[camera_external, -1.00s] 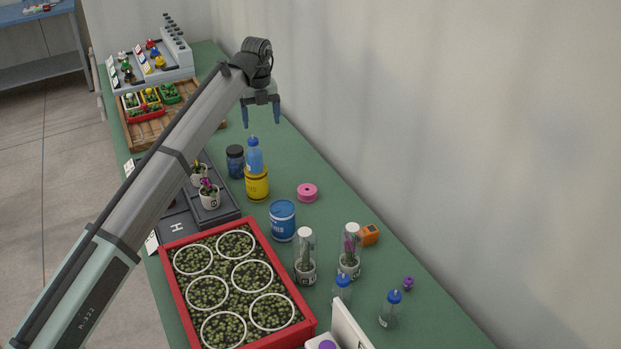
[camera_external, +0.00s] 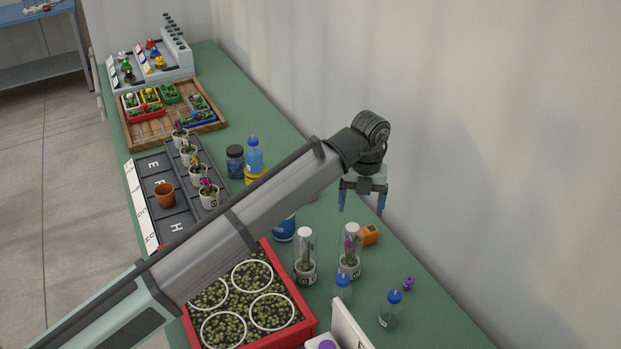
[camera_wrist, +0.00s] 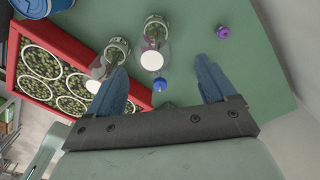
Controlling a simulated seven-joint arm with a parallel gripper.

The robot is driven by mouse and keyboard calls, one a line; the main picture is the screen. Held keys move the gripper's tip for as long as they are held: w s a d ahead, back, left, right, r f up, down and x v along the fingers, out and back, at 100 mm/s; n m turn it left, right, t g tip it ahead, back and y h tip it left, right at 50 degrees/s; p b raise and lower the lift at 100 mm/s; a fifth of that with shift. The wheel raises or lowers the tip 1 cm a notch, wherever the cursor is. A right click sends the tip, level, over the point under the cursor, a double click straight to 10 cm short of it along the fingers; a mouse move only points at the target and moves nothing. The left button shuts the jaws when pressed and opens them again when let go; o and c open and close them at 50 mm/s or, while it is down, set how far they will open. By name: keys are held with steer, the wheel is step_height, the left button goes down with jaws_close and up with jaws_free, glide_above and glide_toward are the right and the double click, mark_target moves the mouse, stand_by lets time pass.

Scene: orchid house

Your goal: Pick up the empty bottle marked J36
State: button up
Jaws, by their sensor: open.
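Three clear bottles with blue caps show in the external view. One bottle (camera_external: 389,312) stands at the front right of the green table, another (camera_external: 342,289) stands left of it, and a third (camera_external: 254,156) with blue contents stands on a yellow tin (camera_external: 254,174). No J36 mark can be read on any of them. My gripper (camera_external: 361,212) is open and empty, pointing down above the table's right side, higher than the bottles. In the wrist view a blue cap (camera_wrist: 159,84) shows between my fingers (camera_wrist: 160,64); its bottle's body is hardly visible.
Two clear tubes with plants (camera_external: 305,262) (camera_external: 349,256) stand near the front bottles. An orange device (camera_external: 370,234), purple spool (camera_external: 408,283), red-rimmed tray (camera_external: 307,325) and white panel (camera_external: 350,328) are close by. The wall borders the table's right side.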

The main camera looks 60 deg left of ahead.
steer(key=s+d+f+n, duration=0.2)
steer(key=s+d+n, duration=0.1)
steer(key=d, duration=0.3)
steer(key=n, duration=1.3)
glide_toward(345, 277)
steer(key=shift+w, duration=0.3)
steer(key=n, duration=0.5)
steer(key=shift+s+f+n, duration=0.15)
steer(key=shift+s+n, duration=0.15)
steer(key=shift+s, duration=0.1)
steer(key=n, duration=0.3)
steer(key=shift+s+n, duration=0.1)
steer(key=shift+n, duration=0.2)
steer(key=n, duration=0.3)
steer(key=shift+n, duration=0.3)
steer(key=n, duration=1.3)
step_height(345, 277, down, 9)
steer(key=shift+r, duration=0.1)
steer(key=shift+s+d+f, duration=0.1)
steer(key=shift+f, duration=1.15)
steer(key=shift+s+f, duration=0.1)
steer(key=shift+f, duration=1.2)
steer(key=c, duration=1.1)
